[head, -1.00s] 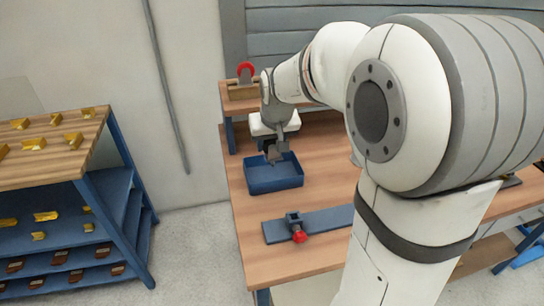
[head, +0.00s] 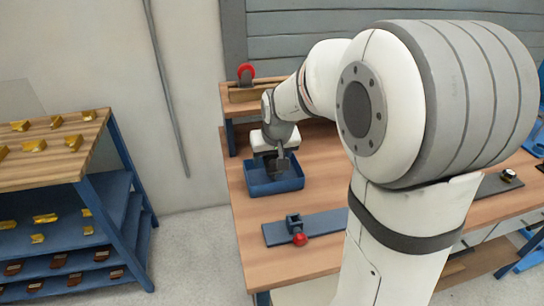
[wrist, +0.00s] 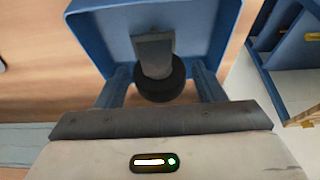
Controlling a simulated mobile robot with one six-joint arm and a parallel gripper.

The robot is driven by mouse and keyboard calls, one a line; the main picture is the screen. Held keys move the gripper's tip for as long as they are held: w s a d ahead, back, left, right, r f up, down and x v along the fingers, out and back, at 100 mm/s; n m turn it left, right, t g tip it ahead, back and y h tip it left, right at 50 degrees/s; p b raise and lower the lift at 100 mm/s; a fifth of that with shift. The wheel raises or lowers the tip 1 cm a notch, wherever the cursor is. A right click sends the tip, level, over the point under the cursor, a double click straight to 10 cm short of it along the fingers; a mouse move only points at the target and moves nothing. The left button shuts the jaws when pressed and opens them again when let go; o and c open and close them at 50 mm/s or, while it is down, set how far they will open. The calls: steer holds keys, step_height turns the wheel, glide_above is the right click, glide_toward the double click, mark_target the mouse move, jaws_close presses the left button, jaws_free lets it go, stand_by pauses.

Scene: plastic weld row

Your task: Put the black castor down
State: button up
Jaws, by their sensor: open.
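The black castor (wrist: 160,84) shows in the wrist view as a black wheel with a grey metal bracket (wrist: 153,52). It is in the blue tray (wrist: 98,40), between my gripper's fingers. My gripper (wrist: 160,78) is open, with a finger on each side of the wheel and a visible gap on both sides. In the head view my gripper (head: 277,163) is down at the blue tray (head: 276,188) on the wooden bench. The castor is hard to make out there.
A blue-grey plate with a red-knobbed clamp (head: 296,230) lies in front of the tray. A red part (head: 246,74) stands on the raised shelf behind. A rack (head: 90,150) with yellow parts stands at left. Bare bench lies between tray and plate.

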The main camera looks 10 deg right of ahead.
steer(key=shift+s+r, duration=0.1)
steer(key=shift+r, duration=0.55)
steer(key=s+p+v, duration=0.1)
steer(key=p+v, duration=0.1)
steer(key=v, duration=0.9)
steer(key=s+f, duration=0.3)
steer(key=s, duration=0.2)
steer(key=s+f+g, duration=0.1)
steer(key=s+f, duration=0.2)
steer(key=s, duration=0.3)
steer(key=s+f+g, duration=0.1)
steer(key=s+f, duration=0.2)
steer(key=s, duration=0.3)
steer(key=shift+s, duration=0.25)
